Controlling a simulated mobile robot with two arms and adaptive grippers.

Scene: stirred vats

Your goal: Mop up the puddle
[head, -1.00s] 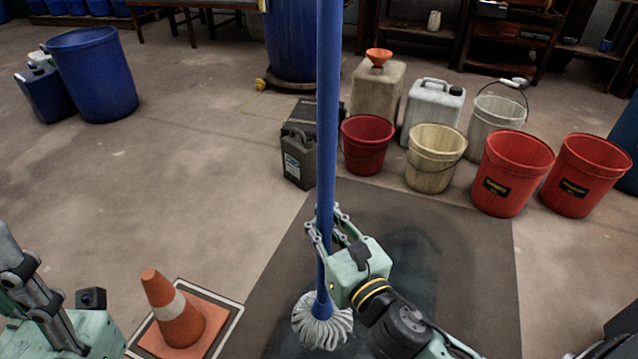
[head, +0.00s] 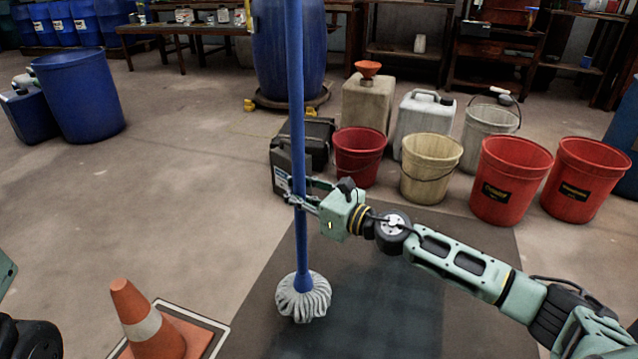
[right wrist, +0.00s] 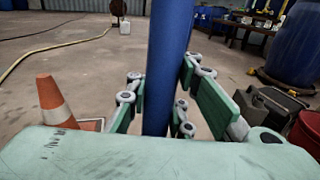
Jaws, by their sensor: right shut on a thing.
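The mop has a blue handle (head: 297,110) and a grey-white string head (head: 303,297). It stands nearly upright, its head low over the left part of a dark mat (head: 480,240); I cannot tell if the strings touch it. My right gripper (head: 298,198) is shut around the handle's lower half. The handle also passes between the fingers in the right wrist view (right wrist: 168,75). The puddle (head: 385,300) looks like a faint darker, wet patch on the mat, right of the mop head; its edges are hard to make out.
An orange cone (head: 145,320) stands on a framed plate left of the mop. Behind the mat are black canisters, a red bucket (head: 360,155), a cream bucket (head: 430,168) and two more red buckets (head: 510,180).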

